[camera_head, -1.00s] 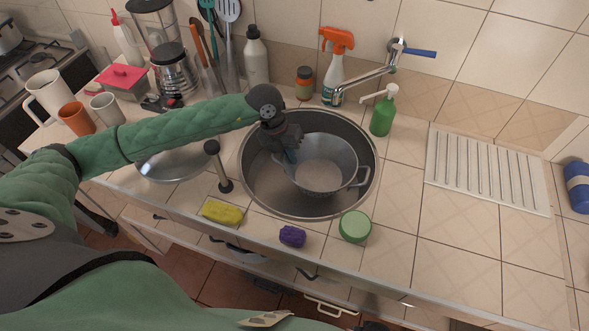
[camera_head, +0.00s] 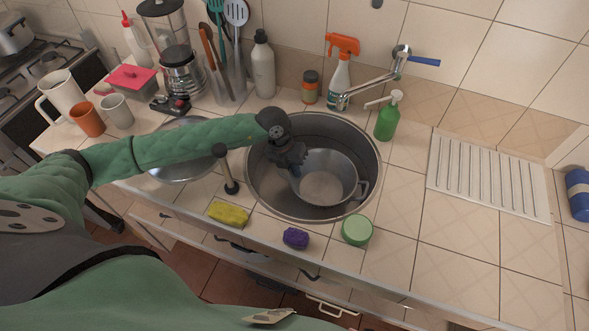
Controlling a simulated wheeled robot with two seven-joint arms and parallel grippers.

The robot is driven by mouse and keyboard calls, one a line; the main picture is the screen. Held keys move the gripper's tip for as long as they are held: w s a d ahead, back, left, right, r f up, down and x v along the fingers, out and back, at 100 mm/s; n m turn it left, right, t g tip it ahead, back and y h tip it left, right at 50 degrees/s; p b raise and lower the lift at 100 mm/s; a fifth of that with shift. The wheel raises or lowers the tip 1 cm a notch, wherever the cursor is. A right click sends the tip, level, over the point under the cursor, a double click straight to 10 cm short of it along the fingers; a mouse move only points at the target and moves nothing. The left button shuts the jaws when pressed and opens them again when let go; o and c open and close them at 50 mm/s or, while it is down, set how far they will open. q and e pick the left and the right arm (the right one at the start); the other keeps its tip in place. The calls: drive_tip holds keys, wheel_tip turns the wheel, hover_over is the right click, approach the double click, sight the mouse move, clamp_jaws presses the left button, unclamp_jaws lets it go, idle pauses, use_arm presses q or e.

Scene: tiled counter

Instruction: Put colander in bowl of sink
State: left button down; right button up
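The grey metal colander (camera_head: 328,180) is inside the round sink bowl (camera_head: 262,190), tilted slightly, with one handle showing at its right side. My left gripper (camera_head: 292,166) reaches over the sink's left rim and is at the colander's left edge. Its fingers point down and the dark wrist hides most of them and the colander's left handle, so I cannot tell whether they are closed on it. My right gripper is not in view.
A faucet (camera_head: 375,82) reaches over the sink's back rim, with a green soap bottle (camera_head: 387,120) beside it. A yellow sponge (camera_head: 229,214), purple sponge (camera_head: 296,238) and green round container (camera_head: 356,229) lie along the front. A plunger-like tool (camera_head: 229,175) stands left of the sink.

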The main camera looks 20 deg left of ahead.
use_arm(q)
drive_tip(key=c, duration=1.8)
unclamp_jaws()
drive_tip(key=shift+o, duration=0.6)
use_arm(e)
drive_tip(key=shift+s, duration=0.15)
use_arm(q)
drive_tip(key=shift+r, duration=0.15)
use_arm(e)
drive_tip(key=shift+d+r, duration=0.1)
